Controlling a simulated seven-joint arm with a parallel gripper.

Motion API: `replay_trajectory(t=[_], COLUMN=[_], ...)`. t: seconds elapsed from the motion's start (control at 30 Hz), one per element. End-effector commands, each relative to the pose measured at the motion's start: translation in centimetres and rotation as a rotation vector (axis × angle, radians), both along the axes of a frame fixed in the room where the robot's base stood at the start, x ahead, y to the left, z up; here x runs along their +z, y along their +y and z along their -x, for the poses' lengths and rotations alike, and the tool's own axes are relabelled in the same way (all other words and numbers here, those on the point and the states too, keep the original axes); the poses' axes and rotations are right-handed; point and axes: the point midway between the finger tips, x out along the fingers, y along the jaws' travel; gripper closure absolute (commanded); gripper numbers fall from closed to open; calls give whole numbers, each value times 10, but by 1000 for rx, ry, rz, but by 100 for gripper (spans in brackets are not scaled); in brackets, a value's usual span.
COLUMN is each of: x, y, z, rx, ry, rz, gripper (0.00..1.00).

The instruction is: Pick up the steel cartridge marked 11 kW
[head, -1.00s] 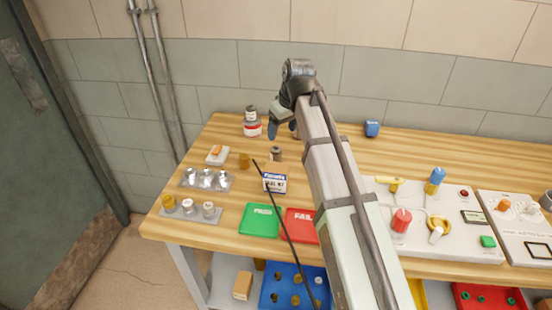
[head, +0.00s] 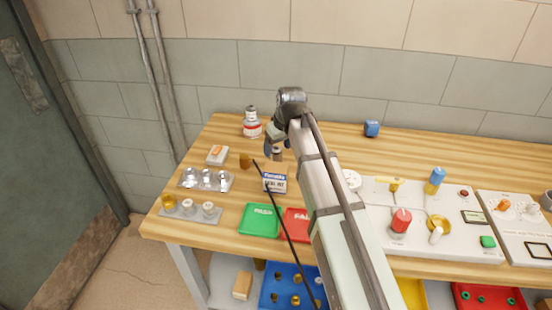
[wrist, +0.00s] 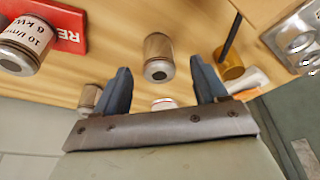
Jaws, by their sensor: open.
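My gripper (wrist: 163,84) is open, with its two blue fingers apart and nothing held between them. It also shows in the head view (head: 272,146), low over the bench. A steel cartridge (wrist: 158,57) stands just past the gap between the fingertips in the wrist view. A steel cartridge (head: 277,155) shows at the fingers in the head view, partly hidden by them. Another steel cartridge (wrist: 25,45), at the wrist view's left, reads "10 l/min 6 kW". One more (wrist: 89,98) is partly behind the left finger. I cannot read 11 kW on any cartridge.
A brass cylinder (wrist: 230,66) is close to the right finger. A seal-kit box (head: 275,180) stands in front of the gripper. Green (head: 259,221) and red (head: 296,224) trays lie nearer the bench edge. A red-labelled jar (head: 251,128) stands behind. Bare wood shows at back right.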

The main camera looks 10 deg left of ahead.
Motion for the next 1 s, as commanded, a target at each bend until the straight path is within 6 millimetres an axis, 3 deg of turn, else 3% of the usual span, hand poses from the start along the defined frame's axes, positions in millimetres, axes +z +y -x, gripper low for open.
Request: replay_trajectory(t=[0.4,0.7,1.0], x=[-41,-46,-46], y=[11,12,12], z=[-14,-15,-15], rx=[0,0,0], ry=[2,0,0], rz=[1,0,0], gripper=[28,28,57])
